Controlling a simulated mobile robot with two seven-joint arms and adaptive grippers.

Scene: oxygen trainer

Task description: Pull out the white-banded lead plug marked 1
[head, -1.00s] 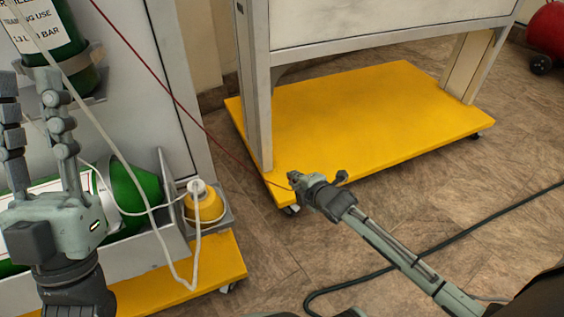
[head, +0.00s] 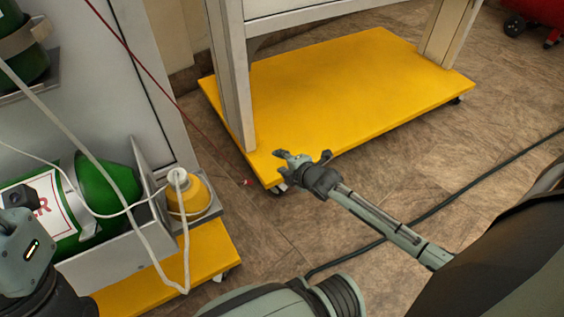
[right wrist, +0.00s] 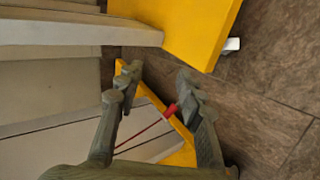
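A red plug (head: 247,182) at the end of a thin red lead (head: 140,60) shows in the head view left of my right gripper (head: 303,158). A small pale patch shows on it, but I cannot make out a white band or the number 1. The right wrist view shows the red plug (right wrist: 171,110) in the gap between the open fingers of my right gripper (right wrist: 158,85), nearer the right finger; they do not appear closed on it. My left gripper (head: 22,235) is partly in view at the left edge, with its fingertips out of frame.
A yellow wheeled platform (head: 320,90) with pale posts stands behind my right gripper. At left are green cylinders (head: 105,185), a yellow container (head: 190,192) with a white hose and another yellow base (head: 200,255). A dark hose (head: 480,175) crosses the otherwise open brown floor.

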